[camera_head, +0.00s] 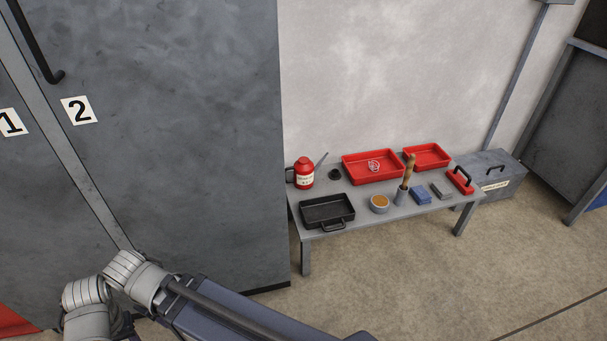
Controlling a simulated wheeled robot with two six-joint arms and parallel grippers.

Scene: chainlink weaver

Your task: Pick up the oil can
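The oil can (304,174) is red with a pale label and a thin grey spout that slants up to the right. It stands upright at the left back end of a low grey bench, near the tall grey cabinet. One of my arms crosses the bottom of the view, well in front of the bench and apart from the can. Neither of my grippers shows in the view.
The bench (411,212) also carries a black tray (327,210), two red trays (372,168) (427,155), a small bowl (379,204), a wooden-handled tool in a holder (407,172) and blocks. A grey toolbox (491,176) stands at right. The cabinet (195,130) rises at left. Floor in front is clear.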

